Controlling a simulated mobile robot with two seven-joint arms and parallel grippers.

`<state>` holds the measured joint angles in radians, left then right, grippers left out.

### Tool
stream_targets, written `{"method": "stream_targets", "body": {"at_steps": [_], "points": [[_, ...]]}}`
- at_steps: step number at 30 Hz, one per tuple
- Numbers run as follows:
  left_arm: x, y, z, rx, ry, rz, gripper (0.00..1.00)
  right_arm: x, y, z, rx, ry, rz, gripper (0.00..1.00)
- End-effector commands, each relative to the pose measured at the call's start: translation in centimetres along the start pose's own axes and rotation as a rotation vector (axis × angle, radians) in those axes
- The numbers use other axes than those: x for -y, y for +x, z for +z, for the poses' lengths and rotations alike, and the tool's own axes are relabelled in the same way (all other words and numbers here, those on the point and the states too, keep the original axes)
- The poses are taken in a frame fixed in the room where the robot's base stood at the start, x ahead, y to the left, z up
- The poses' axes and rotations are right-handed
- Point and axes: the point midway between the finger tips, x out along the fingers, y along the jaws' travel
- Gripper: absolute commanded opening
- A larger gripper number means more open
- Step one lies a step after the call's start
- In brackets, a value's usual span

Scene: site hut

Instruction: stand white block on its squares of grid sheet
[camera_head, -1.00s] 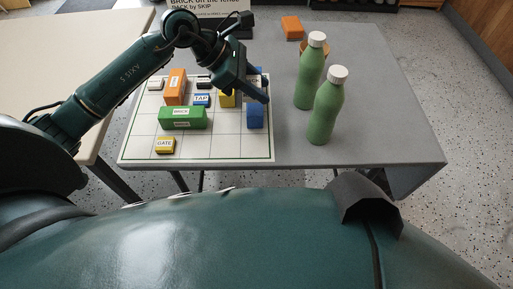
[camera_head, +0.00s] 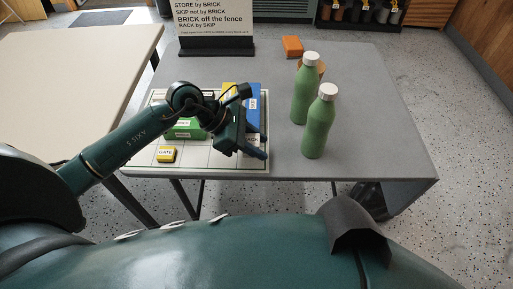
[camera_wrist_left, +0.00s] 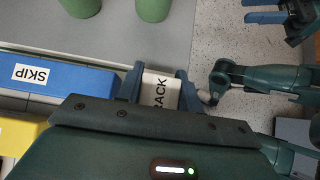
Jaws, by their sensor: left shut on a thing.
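The white block (camera_wrist_left: 160,92), lettered RACK, shows in the left wrist view between the blue fingers of my left gripper (camera_wrist_left: 160,84). The gripper is shut on it. In the head view my left gripper (camera_head: 252,151) is over the front right part of the grid sheet (camera_head: 196,159), and the white block is hidden there. A long blue block lettered SKIP (camera_wrist_left: 58,77) is close beside the gripper; it also shows at the sheet's right side (camera_head: 253,100). My right gripper (camera_wrist_left: 252,10) shows at the wrist view's top right, its blue fingers apart and nothing visible between them.
On the sheet are a green block (camera_head: 186,132), a yellow GATE block (camera_head: 166,154) and a larger yellow block (camera_head: 228,89). Two green bottles (camera_head: 304,92) (camera_head: 318,128) stand right of the sheet. An orange block (camera_head: 292,46) and a sign (camera_head: 215,22) are behind.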

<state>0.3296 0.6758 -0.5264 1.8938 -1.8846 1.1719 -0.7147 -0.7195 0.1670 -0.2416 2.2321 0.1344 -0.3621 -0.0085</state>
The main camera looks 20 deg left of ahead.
Motion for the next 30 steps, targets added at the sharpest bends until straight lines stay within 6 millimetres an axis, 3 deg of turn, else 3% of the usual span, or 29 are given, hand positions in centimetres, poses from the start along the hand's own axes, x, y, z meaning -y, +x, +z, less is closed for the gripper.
{"method": "stream_targets", "body": {"at_steps": [4, 15, 16, 24, 30], "points": [[0.0, 1.6, -1.5, 0.001, -0.003, -0.002, 0.12, 0.0, 0.0, 0.1, -0.003, -0.002, 0.001, 0.36], [0.0, 2.0, -2.0, 0.001, 0.000, 0.000, 0.12, -0.1, 0.1, 0.3, -0.008, -0.004, 0.002, 0.36], [0.0, 2.0, -2.0, 0.000, 0.000, 0.000, 0.37, -0.1, 0.1, 0.2, -0.011, -0.005, 0.003, 0.36], [0.0, 1.9, -1.9, 0.000, 0.000, 0.000, 0.58, 0.0, -0.4, -0.2, -0.016, -0.003, 0.003, 0.36], [0.0, 1.9, -1.9, 0.000, 0.000, 0.000, 0.58, -0.1, -0.4, -0.1, -0.014, -0.002, 0.004, 0.36]]}}
